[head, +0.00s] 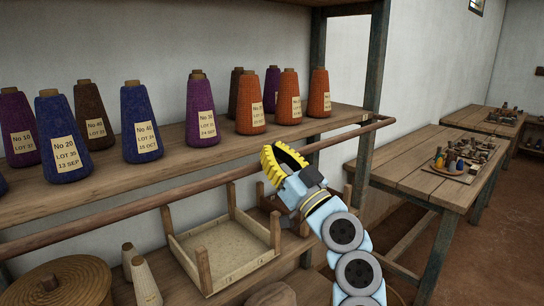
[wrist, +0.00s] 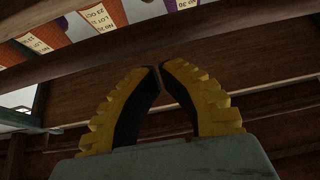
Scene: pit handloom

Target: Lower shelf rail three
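A round brown wooden rail (head: 150,199) runs along the front of the cone shelf in the head view, at about the height of its front edge. It crosses the top of the wrist view as a dark bar (wrist: 90,62). My gripper (head: 270,158) has yellow ribbed fingers and is at the rail's right half in the head view. In the wrist view the two fingertips (wrist: 159,68) lean together and almost meet, with nothing seen between them. They appear just below the rail; whether they touch it I cannot tell.
Yarn cones (head: 62,140) in blue, purple, brown and orange stand on the upper shelf (head: 95,185). Below are a wooden tray frame (head: 225,250), pale cones (head: 145,280) and a round lidded basket (head: 60,285). A post (head: 373,90) stands right; tables (head: 420,175) lie beyond.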

